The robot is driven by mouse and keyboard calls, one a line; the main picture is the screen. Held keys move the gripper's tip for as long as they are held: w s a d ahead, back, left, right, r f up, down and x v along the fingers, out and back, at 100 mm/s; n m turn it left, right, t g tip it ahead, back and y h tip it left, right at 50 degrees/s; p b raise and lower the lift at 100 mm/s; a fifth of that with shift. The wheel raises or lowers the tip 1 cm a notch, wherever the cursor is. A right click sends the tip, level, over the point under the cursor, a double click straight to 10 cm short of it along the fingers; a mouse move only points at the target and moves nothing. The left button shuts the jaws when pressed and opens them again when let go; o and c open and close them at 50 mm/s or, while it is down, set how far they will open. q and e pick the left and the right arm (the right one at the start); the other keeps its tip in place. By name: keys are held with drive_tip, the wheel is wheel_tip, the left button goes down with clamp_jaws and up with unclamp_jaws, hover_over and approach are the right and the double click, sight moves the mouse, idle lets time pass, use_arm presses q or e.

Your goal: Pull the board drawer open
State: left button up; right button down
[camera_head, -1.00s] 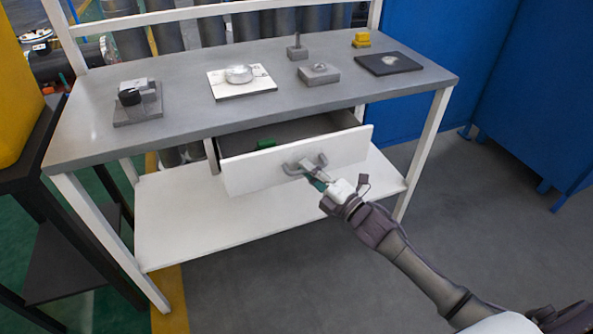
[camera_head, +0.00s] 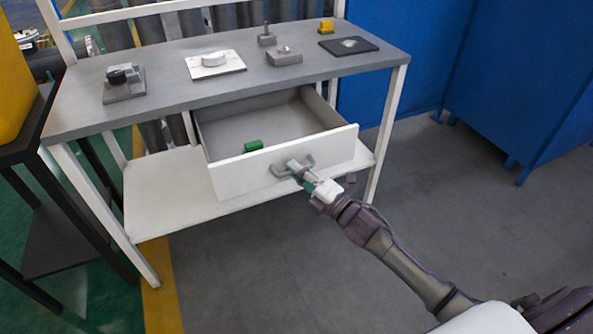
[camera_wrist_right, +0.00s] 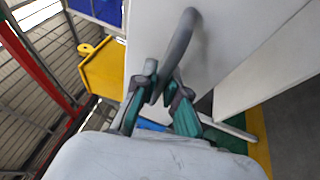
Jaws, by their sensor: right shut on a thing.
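The white board drawer (camera_head: 240,181) under the grey workbench is well open, and its inside shows. A small green thing (camera_head: 253,146) lies in it near the front. A grey bow handle (camera_head: 291,168) sits on the drawer front. My right gripper (camera_head: 304,173) is shut on the handle, with its arm coming from the lower right. In the right wrist view, the two fingers of the gripper (camera_wrist_right: 160,93) close around the lower part of the handle (camera_wrist_right: 181,42), against the white drawer front (camera_wrist_right: 235,35). My left gripper is not in view.
On the bench top (camera_head: 160,88) are a grey fixture (camera_head: 124,83), a white plate with a round part (camera_head: 215,64), grey blocks (camera_head: 284,55), a yellow piece (camera_head: 326,27) and a black pad (camera_head: 349,45). A white lower shelf (camera_head: 160,205) is below. The floor to the right is clear.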

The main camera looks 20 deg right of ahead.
drive_tip(key=c, duration=1.2)
unclamp_jaws()
drive_tip(key=shift+d+f, duration=0.1)
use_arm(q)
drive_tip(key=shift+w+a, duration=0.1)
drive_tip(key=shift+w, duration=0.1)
use_arm(e)
drive_tip(key=v, duration=1.1)
drive_tip(key=shift+s, duration=0.4)
drive_tip(key=shift+d+f, duration=0.1)
drive_tip(key=shift+d, duration=0.1)
